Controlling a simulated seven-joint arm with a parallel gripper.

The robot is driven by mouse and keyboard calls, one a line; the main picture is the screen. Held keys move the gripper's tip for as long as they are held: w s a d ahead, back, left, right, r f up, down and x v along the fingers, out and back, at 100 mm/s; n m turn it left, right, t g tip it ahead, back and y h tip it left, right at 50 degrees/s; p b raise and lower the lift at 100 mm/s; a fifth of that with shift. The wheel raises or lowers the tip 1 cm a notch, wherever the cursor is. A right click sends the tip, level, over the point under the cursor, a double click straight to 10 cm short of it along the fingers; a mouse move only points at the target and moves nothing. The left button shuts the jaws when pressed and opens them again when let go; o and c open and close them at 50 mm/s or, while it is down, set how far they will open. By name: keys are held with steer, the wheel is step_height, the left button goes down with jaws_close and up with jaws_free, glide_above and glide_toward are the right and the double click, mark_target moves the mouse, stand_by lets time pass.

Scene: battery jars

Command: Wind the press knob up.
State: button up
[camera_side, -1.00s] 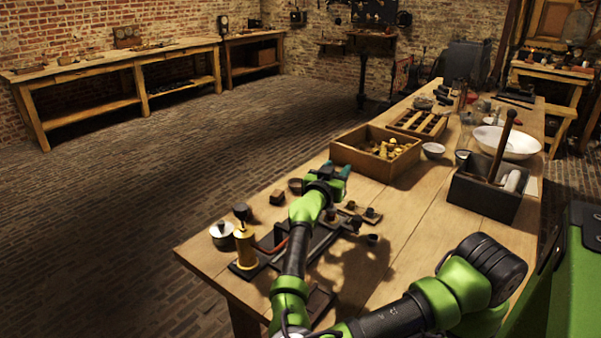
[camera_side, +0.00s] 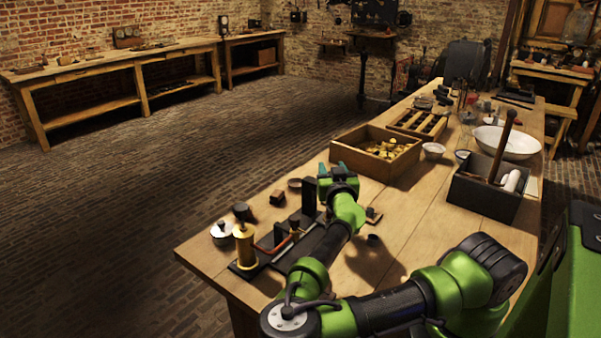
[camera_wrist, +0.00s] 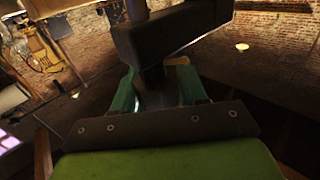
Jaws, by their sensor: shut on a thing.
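The press shows in the side view as a dark frame with an upright post (camera_side: 309,196), partly hidden behind my arm. My gripper (camera_side: 335,170) is beside the top of this post, its teal fingers pointing away from the camera. In the wrist view, my gripper (camera_wrist: 158,92) has its two teal fingers on either side of a dark, greyish part, shut on what appears to be the press knob (camera_wrist: 154,98). A dark stem runs from there to a heavy dark block (camera_wrist: 172,34) just beyond the fingers. The knob is shadowed, and its turn angle cannot be read.
A wooden box of brass pieces (camera_side: 345,155) is close behind my gripper. A dark bin (camera_side: 482,199) stands right. The table's middle is mostly clear.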

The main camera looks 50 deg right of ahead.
steer(key=n+t+y, duration=0.2)
steer(key=y, duration=0.1)
steer(key=n+t+y, duration=0.2)
steer(key=n+y, duration=0.1)
steer(key=shift+w+a+r+t+y, duration=0.15)
steer(key=shift+t+y, duration=0.25)
steer(key=shift+w+a+n+t+y, duration=0.1)
steer(key=shift+a+n+t+y, duration=0.15)
steer(key=shift+n+y, duration=0.65)
steer(key=shift+a+n+t+y, duration=0.1)
steer(key=shift+n+t+y, duration=0.4)
steer(key=shift+y, duration=0.6)
steer(key=shift+a+n+y, duration=0.15)
steer(key=shift+n+y, duration=0.35)
steer(key=shift+y, duration=0.1)
steer(key=shift+w+f, duration=0.1)
steer(key=shift+f, duration=0.15)
steer(key=o, duration=0.9)
steer(key=shift+o, duration=0.3)
steer(key=shift+r, duration=0.1)
